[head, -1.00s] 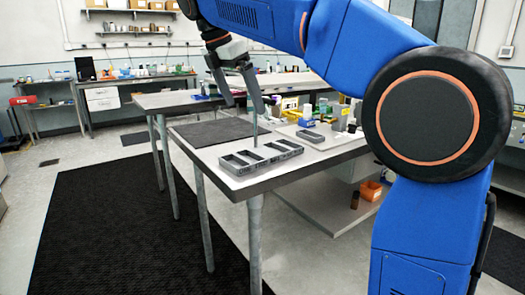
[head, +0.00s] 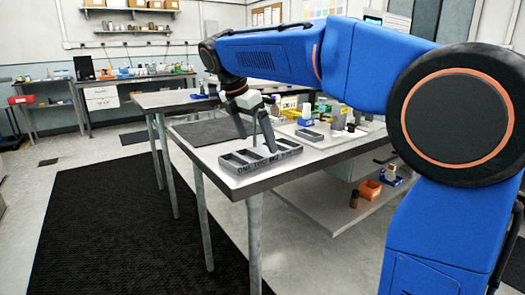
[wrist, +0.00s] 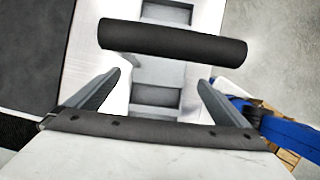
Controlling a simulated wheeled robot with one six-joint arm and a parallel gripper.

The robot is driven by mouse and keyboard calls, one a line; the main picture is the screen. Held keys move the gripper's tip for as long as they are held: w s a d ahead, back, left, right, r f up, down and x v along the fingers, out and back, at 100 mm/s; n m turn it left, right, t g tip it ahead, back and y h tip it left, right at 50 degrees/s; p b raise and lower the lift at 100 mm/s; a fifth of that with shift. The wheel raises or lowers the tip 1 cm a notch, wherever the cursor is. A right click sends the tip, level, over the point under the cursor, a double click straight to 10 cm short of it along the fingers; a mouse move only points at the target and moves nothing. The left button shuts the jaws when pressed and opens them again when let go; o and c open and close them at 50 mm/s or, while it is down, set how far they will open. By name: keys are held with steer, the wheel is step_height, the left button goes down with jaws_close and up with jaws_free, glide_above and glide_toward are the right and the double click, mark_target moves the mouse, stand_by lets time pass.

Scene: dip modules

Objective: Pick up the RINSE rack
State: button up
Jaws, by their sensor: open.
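A long grey tray (head: 236,170) with a row of compartments and raised lettering, too small to read surely, lies at the bench's front edge. It shows below my gripper in the wrist view (wrist: 156,74). A dark round bar (wrist: 172,42), perhaps a rack's handle, crosses above it there, just past my fingertips. No RINSE label is readable, so I cannot tell which part is the RINSE rack. My gripper (head: 257,143) is open over the tray, fingers pointing down; its fingers also show in the wrist view (wrist: 160,78). Nothing shows clamped between them. The fingers hide part of the tray.
A smaller grey tray (head: 309,135) lies farther back on the white bench (head: 222,152). Bottles and a blue-based container (head: 305,120) stand behind it. A dark mat (head: 205,131) covers the bench's left part. An orange bin (head: 370,189) sits on the lower shelf.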

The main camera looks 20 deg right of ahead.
mark_target(260, 151)
steer(key=shift+x, duration=2.2)
steer(key=shift+w, duration=0.1)
steer(key=c, duration=1.4)
steer(key=shift+r, duration=0.1)
